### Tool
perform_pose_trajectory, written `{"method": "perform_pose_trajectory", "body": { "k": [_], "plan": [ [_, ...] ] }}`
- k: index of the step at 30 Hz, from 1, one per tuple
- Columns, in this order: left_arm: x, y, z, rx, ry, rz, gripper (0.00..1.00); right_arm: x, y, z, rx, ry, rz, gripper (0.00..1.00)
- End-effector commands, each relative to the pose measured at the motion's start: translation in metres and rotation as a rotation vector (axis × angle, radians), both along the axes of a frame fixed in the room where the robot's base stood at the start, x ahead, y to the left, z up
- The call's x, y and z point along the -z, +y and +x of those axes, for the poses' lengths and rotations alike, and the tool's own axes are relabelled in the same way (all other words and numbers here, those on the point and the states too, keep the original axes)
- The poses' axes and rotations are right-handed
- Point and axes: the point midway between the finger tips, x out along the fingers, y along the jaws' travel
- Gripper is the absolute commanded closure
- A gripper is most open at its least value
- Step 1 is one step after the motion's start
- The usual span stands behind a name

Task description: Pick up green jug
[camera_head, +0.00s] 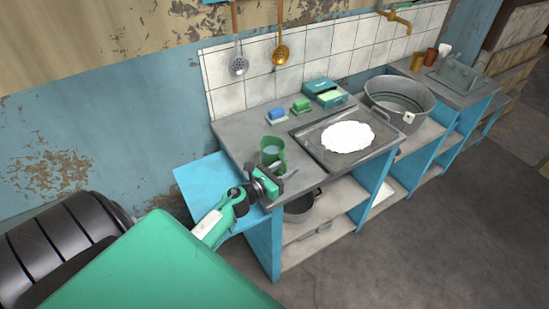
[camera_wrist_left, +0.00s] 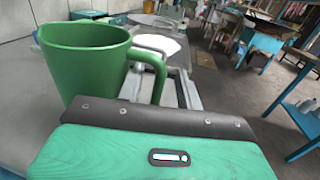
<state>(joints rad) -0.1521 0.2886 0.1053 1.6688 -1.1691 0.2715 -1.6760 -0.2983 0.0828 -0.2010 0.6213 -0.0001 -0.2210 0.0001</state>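The green jug (camera_head: 264,158) stands upright on the grey counter, near its left front end. In the left wrist view the jug (camera_wrist_left: 82,62) fills the upper left, with its open rim up and its handle on the right. My left gripper (camera_head: 272,172) is at the front of the jug, close to it, with its fingers seemingly spread apart. The fingertips are hidden in the left wrist view behind the wrist's dark edge, so contact with the jug cannot be made out. My right gripper is not in view.
A metal tray (camera_head: 312,148) with a white patch (camera_head: 347,137) lies right of the jug. Blue (camera_head: 277,114) and green (camera_head: 301,105) small blocks and a teal box (camera_head: 325,93) sit behind. A large metal basin (camera_head: 398,98) stands farther right. A pot (camera_head: 299,207) is on the shelf below.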

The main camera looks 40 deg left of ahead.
Motion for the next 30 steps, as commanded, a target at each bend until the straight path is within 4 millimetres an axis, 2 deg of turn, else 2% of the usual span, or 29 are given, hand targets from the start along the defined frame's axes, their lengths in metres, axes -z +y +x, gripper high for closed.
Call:
{"method": "perform_pose_trajectory", "body": {
  "k": [4,13,14,19,30],
  "plan": [
    [-0.001,-0.002,0.015,-0.002,-0.001,-0.002,0.64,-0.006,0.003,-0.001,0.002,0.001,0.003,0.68],
    [0.001,-0.003,0.019,-0.001,0.001,0.0,0.64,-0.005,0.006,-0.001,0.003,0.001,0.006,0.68],
    [0.001,-0.003,0.019,-0.001,0.001,0.0,0.66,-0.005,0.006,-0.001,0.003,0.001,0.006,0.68],
    [0.001,-0.003,0.019,-0.001,0.001,0.0,0.99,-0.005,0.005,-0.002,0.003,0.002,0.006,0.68],
    [0.0,-0.003,0.019,-0.001,-0.001,0.001,1.0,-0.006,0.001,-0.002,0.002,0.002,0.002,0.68]
  ]
}}
